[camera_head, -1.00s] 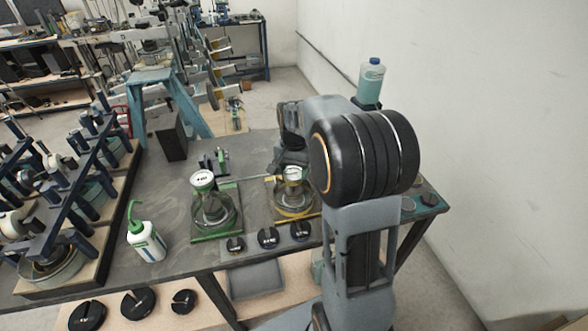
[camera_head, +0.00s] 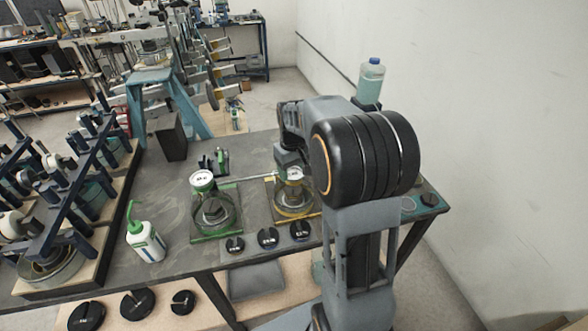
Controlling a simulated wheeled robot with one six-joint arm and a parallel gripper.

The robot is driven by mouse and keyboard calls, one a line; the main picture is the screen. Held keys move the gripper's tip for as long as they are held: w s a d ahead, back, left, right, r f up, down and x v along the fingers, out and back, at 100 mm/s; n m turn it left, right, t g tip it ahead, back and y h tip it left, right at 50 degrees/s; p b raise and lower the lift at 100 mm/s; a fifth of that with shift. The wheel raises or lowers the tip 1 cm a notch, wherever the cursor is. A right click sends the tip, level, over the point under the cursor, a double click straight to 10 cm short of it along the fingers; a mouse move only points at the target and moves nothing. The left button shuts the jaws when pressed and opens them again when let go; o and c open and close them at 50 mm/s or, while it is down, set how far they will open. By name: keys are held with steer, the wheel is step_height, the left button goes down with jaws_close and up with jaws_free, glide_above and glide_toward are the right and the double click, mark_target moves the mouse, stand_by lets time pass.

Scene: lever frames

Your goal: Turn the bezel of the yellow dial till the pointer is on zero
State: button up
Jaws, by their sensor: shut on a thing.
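The yellow dial (camera_head: 295,174) is a small round white-faced gauge above a yellow-edged base (camera_head: 289,216), right of the table's middle. Its face is too small to read the pointer. My gripper (camera_head: 292,163) is at the far upper rim of this dial, shut on its bezel; the fingertips are mostly hidden by the gripper body. My arm comes in from the right and covers the area right of the dial.
A similar green dial (camera_head: 203,179) stands to the left on a green-edged base. A thin rod (camera_head: 252,178) runs between the two stations. Black slotted weights (camera_head: 268,237) line the front edge. A green-capped bottle (camera_head: 146,238) stands at left, a teal bottle (camera_head: 370,80) at back right.

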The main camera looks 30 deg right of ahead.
mark_target(293, 173)
steer(key=shift+n, duration=0.8)
steer(key=o, duration=0.9)
steer(key=shift+r, duration=0.1)
step_height(293, 173, up, 14)
steer(key=shift+f, duration=0.2)
stand_by(0.4)
